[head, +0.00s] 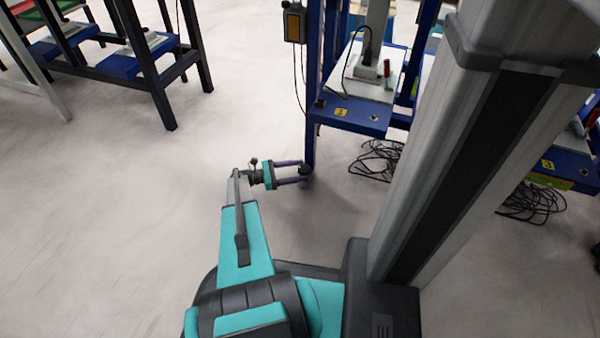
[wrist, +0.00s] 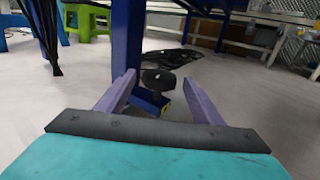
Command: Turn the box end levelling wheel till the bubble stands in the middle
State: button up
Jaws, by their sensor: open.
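My gripper (head: 304,169) is low beside the foot of a blue leg (head: 312,110) of the machine frame. It is open, with its two purple fingers spread. In the wrist view my gripper (wrist: 160,95) has a black wheel (wrist: 158,79) between the fingertips or just beyond them. The wheel has a dark stem below it, by a small blue block with a yellow edge (wrist: 150,102). I cannot tell whether a finger touches the wheel. In the head view the wheel (head: 305,170) is a small dark shape at the fingertips. I cannot make out a bubble in either view.
Black cables (head: 378,158) lie in a heap on the floor right of the leg. A blue shelf with a yellow label (head: 341,112) is above. A control box (head: 293,23) hangs from the frame. A green stool (wrist: 88,20) stands behind. Floor left of my gripper is clear.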

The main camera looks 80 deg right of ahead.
jog(key=shift+s+d, duration=0.2)
jog(key=shift+s, duration=0.2)
jog(key=c, duration=0.9)
jog(key=shift+d, duration=0.15)
jog(key=shift+c, duration=0.7)
jog(key=shift+a+r+n+h+p, duration=0.15)
jog(key=shift+a+n+h+p, duration=0.15)
jog(key=shift+h+p, duration=0.25)
jog(key=n+t+h+p, duration=0.2)
jog(key=h+p, duration=0.1)
jog(key=shift+s+a+n, duration=0.15)
jog(key=shift+a+n, duration=0.2)
jog(key=shift+n, duration=0.05)
jog(key=n+t+h, duration=0.2)
jog(key=t+h, duration=0.1)
jog(key=shift+s+a+n+p, duration=0.15)
jog(key=shift+n+p, duration=0.15)
jog(key=shift+p, duration=0.05)
jog(key=shift+s+n+t+h+b, duration=0.15)
jog(key=shift+n+t+h+b, duration=0.2)
jog(key=shift+n+t+h, duration=1.2)
